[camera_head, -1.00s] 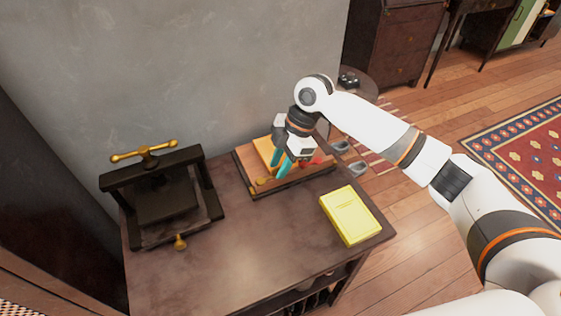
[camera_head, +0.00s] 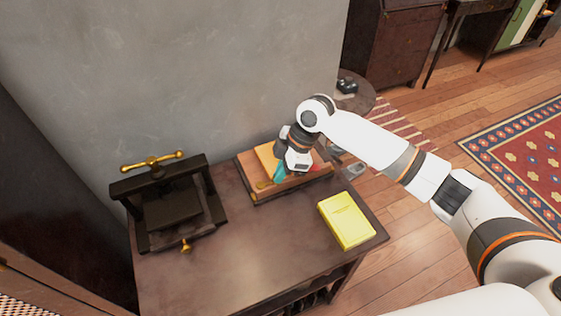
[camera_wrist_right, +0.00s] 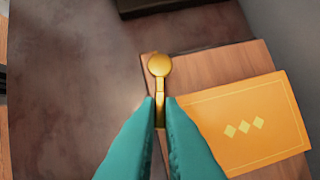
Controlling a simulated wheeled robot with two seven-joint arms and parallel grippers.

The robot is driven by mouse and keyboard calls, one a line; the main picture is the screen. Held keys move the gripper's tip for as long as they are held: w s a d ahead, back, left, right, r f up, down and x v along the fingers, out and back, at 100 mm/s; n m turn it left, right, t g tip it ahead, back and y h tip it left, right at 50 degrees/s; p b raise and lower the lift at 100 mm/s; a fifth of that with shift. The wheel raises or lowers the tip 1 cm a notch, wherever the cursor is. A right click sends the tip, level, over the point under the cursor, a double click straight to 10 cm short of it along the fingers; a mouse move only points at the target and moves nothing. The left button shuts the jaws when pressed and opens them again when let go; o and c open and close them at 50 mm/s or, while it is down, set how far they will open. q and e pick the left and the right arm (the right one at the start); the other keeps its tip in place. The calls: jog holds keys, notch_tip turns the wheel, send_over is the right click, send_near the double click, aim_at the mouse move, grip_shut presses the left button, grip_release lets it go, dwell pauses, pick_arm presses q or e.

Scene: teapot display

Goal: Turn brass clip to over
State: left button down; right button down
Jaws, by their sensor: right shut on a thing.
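The brass clip (camera_wrist_right: 159,68) shows in the right wrist view as a small gold piece with a round end, at the edge of a wooden board (camera_wrist_right: 205,62). My right gripper (camera_wrist_right: 160,112) has its teal fingers closed on the clip's narrow stem. In the head view the right gripper (camera_head: 279,174) is low over the board (camera_head: 290,188), and the clip (camera_head: 263,184) shows beside its fingers. An orange card or booklet (camera_wrist_right: 250,120) with three yellow diamonds lies on the board next to the clip. My left gripper is not in view.
A dark press (camera_head: 170,205) with brass handles stands on the left of the table (camera_head: 240,250). A yellow book (camera_head: 346,220) lies at the right near the table edge. The table's middle is clear. A grey wall (camera_head: 200,70) rises behind.

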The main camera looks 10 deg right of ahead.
jog(key=m+t+p, duration=0.1)
jog(key=m+p, duration=0.3)
jog(key=p, duration=0.1)
jog(key=m+t+h+p, duration=0.1)
jog(key=m+p, duration=0.3)
jog(key=p, duration=0.2)
jog(key=s+m+t+h+p, duration=0.1)
jog(key=m+p, duration=0.2)
jog(key=p, duration=0.2)
jog(key=shift+a+r+m+t+p, duration=0.3)
jog(key=shift+m+p, duration=0.1)
jog(key=shift+a+f+m+h+p, duration=0.15)
jog(key=shift+m+h+p, duration=0.45)
jog(key=shift+m+p, duration=0.55)
jog(key=shift+m+t, duration=0.3)
jog(key=shift+m, duration=0.25)
jog(key=shift+f+p, duration=0.1)
jog(key=shift+p, duration=0.2)
jog(key=c, duration=1.6)
grip_release()
jog(key=shift+o, duration=0.2)
jog(key=a+v, duration=0.1)
jog(key=v, duration=1.1)
jog(key=shift+d, duration=0.35)
